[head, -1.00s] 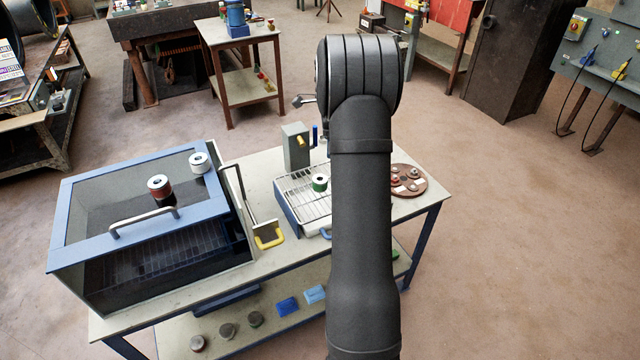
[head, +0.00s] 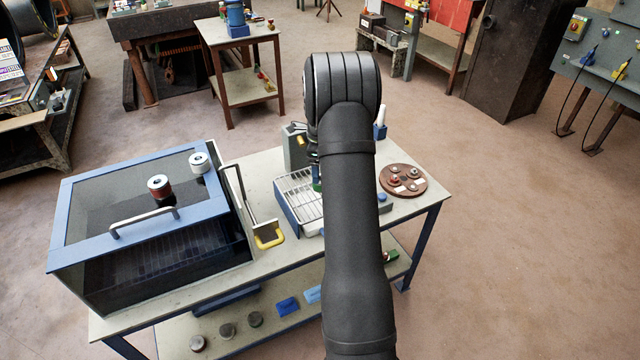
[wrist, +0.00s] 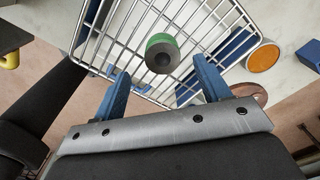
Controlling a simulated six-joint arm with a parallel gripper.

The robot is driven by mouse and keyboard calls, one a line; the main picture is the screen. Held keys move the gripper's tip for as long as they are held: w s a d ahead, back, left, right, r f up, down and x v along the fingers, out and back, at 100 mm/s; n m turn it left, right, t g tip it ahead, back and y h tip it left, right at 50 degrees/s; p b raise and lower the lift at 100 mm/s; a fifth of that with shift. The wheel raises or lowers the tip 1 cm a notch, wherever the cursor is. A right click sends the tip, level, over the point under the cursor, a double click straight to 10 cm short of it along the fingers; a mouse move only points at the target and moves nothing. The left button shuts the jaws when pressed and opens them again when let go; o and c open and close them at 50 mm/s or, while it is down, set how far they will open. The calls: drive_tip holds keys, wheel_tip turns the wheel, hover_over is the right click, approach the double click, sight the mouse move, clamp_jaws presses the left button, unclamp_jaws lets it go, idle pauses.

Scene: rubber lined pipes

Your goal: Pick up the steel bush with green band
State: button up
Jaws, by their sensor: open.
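The steel bush with green band (wrist: 162,53) stands on a wire rack (wrist: 205,22) in the wrist view. Its round end with a dark bore faces the camera. In the head view my arm hides most of it. My gripper (wrist: 164,82) is open, with its two blue fingers apart and nothing between them. In the wrist view the bush is just beyond the fingertips and between their lines, apart from both. The fingers are out of sight behind my arm in the head view.
A grey post unit (head: 294,150) stands behind the rack. A round brown board (head: 416,178) with small parts lies right.

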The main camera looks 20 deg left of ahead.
wheel_tip(320, 180, down, 6)
drive_tip(key=shift+w+r, duration=0.15)
drive_tip(key=shift+r, duration=0.1)
drive_tip(key=c, duration=1.4)
drive_tip(key=shift+o, duration=0.2)
